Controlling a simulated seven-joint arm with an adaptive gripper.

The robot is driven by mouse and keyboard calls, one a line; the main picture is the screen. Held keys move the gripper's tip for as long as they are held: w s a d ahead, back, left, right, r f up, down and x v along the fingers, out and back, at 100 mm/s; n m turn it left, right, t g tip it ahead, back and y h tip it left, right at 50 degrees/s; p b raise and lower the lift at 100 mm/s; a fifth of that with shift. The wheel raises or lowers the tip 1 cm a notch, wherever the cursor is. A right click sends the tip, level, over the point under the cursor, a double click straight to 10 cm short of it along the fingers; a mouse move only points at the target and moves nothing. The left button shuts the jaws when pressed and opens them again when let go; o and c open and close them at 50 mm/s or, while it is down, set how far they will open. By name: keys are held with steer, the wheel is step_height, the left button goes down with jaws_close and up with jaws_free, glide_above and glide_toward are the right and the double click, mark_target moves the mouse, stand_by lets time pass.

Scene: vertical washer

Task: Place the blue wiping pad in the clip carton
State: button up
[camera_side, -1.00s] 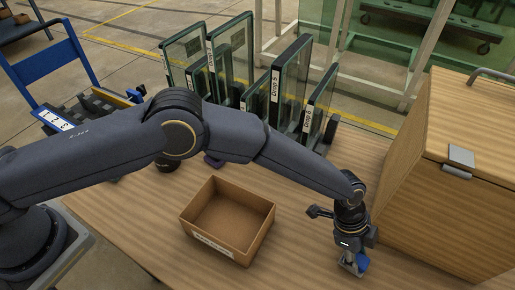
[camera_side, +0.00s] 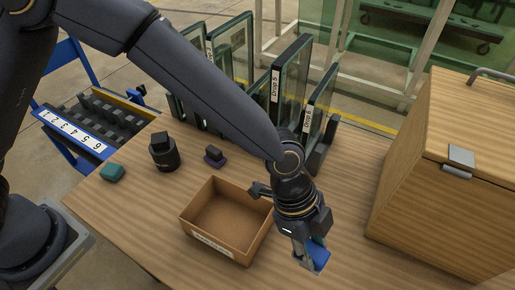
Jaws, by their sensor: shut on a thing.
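The blue wiping pad (camera_side: 320,256) is held between the fingers of my gripper (camera_side: 310,258), just right of the clip carton. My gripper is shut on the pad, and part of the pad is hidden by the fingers. The clip carton (camera_side: 216,246) is an open brown box with a label on its front wall, in the middle of the table. Its visible floor looks empty.
A large wooden box (camera_side: 440,190) stands at the right. Upright glass panes (camera_side: 290,80) stand behind the carton.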

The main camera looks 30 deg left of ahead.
steer(key=v, duration=0.4)
steer(key=s+v, duration=0.1)
steer(key=v, duration=0.1)
steer(key=shift+d+r, duration=0.2)
steer(key=w+a+n+t, duration=0.1)
steer(key=w+a+n, duration=0.2)
steer(key=a, duration=0.6)
steer(key=n+t, duration=0.2)
steer(key=n, duration=0.1)
glide_above(235, 227)
steer(key=a, duration=0.1)
steer(key=f, duration=1.7)
steer(key=shift+s+a+f, duration=0.25)
steer(key=shift+s, duration=0.05)
steer(key=shift+f+y, duration=0.15)
steer(key=shift+y, duration=0.15)
steer(key=o, duration=0.9)
